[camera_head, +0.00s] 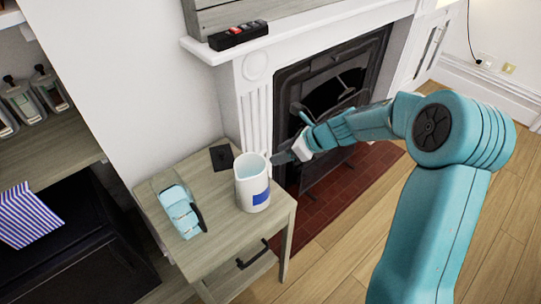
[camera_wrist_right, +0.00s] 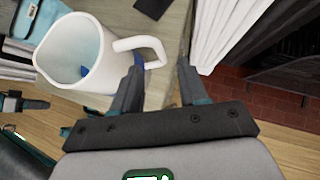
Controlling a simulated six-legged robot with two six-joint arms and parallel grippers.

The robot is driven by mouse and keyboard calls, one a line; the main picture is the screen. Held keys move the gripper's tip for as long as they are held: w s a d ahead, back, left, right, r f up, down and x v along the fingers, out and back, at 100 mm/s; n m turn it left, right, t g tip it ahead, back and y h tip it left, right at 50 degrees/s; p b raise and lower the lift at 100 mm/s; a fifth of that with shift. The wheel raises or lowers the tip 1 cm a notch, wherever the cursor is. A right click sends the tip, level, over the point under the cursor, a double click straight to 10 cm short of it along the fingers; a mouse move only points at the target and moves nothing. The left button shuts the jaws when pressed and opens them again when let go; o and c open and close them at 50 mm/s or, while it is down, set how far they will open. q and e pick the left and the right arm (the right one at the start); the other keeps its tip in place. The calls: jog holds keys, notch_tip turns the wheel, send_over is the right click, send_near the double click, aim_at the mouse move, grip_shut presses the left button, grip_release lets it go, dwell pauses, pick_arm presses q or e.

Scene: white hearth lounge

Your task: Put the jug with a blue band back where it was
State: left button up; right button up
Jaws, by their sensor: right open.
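The white jug with a blue band (camera_head: 253,185) stands upright on a small wooden side table (camera_head: 228,240), near its right edge. Its blue patch faces the front right. My right gripper (camera_head: 280,158) comes in from the right and is at the jug's handle side. In the right wrist view the jug (camera_wrist_right: 85,55) is at the upper left, with its handle towards the open right gripper (camera_wrist_right: 160,65). The handle's outer end lies close to the gap between the fingers; I cannot tell whether they touch. My left gripper is not seen in the head view.
A teal object with a dark strap (camera_head: 180,211) lies at the table's left. A dark flat square (camera_head: 221,157) lies behind the jug. The white fireplace surround (camera_head: 258,110) rises close behind the table. A dark box (camera_head: 238,36) is on the mantel.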

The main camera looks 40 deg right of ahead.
jog(key=v, duration=0.5)
jog(key=shift+s+d+r, duration=0.1)
jog(key=shift+r, duration=0.05)
jog(key=shift+d, duration=0.1)
dwell(0.3)
